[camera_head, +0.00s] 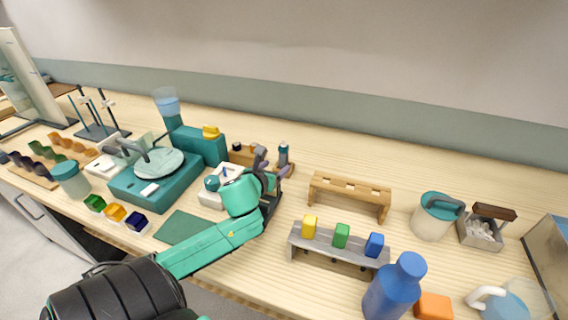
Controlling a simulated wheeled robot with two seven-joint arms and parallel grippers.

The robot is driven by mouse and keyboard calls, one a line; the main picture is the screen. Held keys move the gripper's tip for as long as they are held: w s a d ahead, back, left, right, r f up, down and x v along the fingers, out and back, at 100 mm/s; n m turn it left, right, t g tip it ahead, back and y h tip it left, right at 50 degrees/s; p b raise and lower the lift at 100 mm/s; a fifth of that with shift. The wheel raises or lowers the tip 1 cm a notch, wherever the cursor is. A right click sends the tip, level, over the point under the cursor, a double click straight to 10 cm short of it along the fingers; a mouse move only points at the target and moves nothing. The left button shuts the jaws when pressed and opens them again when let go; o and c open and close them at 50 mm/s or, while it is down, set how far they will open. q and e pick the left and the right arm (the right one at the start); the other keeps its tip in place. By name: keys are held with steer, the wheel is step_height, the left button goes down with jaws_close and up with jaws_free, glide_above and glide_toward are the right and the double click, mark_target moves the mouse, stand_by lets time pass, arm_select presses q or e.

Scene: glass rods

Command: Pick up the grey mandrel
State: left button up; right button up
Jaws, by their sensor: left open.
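My left arm reaches in from the bottom left. Its gripper (272,178) is open, over the bench at a small wooden rack (240,157) behind the white-and-teal device. Several small dark and grey pieces stand in or beside this rack, partly hidden by the gripper. A grey-blue upright piece (283,153) stands just right of the gripper. I cannot tell for certain which of these is the grey mandrel. Nothing is clearly held between the fingers. My right gripper is out of view.
A teal machine (155,180) stands left of the arm. A long wooden rack (348,190) and a grey rack (338,250) with yellow, green and blue blocks stand to the right. A blue bottle (394,287) is at the front right.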

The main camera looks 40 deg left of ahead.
mark_target(282, 158)
arm_select(q)
steer(key=x, duration=0.2)
steer(key=shift+w+a, duration=0.1)
steer(key=shift+w, duration=0.2)
steer(key=x, duration=0.5)
steer(key=shift+a+r, duration=0.25)
steer(key=shift+r, duration=0.05)
steer(key=shift+w+f, duration=0.2)
steer(key=shift+w, duration=0.05)
steer(key=shift+s+r, duration=0.1)
steer(key=c, duration=0.5)
jaws_close()
steer(key=shift+r+p, duration=0.1)
steer(key=shift+p, duration=0.2)
step_height(282, 158, up, 20)
steer(key=p, duration=0.1)
